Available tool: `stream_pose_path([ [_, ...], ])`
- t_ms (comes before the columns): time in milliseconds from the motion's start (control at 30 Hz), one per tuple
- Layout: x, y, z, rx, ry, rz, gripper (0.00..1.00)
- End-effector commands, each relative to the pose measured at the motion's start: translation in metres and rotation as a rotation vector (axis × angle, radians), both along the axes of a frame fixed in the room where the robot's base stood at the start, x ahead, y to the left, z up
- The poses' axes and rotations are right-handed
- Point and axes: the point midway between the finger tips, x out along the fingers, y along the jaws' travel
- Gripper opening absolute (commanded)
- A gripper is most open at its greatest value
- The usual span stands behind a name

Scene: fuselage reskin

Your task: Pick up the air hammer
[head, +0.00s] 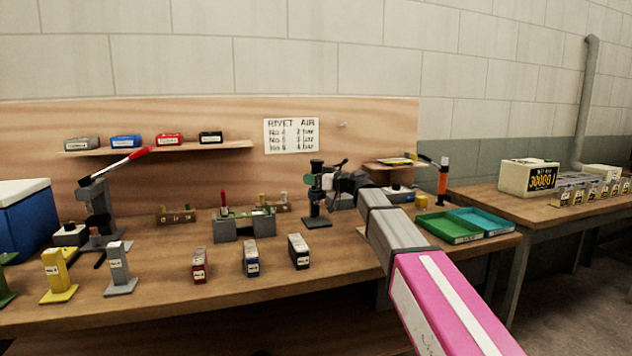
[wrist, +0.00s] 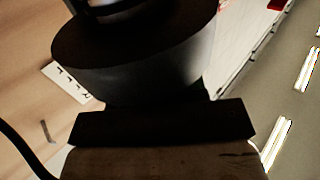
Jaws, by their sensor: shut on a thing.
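A dark upright tool (head: 317,176) with a green round part stands over a small black base (head: 317,221) at the middle of the bench; it looks like the air hammer, but I cannot read a label. My gripper (head: 332,181) is at its right side, shut on it at upper height. In the wrist view a large dark rounded body (wrist: 140,55) fills the top, very close to the camera, with a dark bar across below it. The fingertips and exact contact are hidden. I cannot tell whether the tool is clear of its base.
The wooden bench (head: 170,290) holds a lever press (head: 93,205), small labelled blocks (head: 250,258) and a grey rack (head: 244,224). A shelf (head: 160,149) with coloured boxes is on the back board.

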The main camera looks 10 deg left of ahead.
Motion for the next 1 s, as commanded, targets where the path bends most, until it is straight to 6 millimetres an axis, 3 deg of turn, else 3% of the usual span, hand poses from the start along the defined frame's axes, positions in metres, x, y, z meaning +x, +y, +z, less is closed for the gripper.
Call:
stream_pose_path([
  [167, 0.0, 0.0, 0.004, 0.002, 0.0, 0.0, 0.11],
  [367, 0.001, 0.0, 0.026, 0.003, -0.002, 0.0, 0.11],
  [1000, 0.001, 0.0, 0.154, 0.003, -0.002, 0.0, 0.11],
])
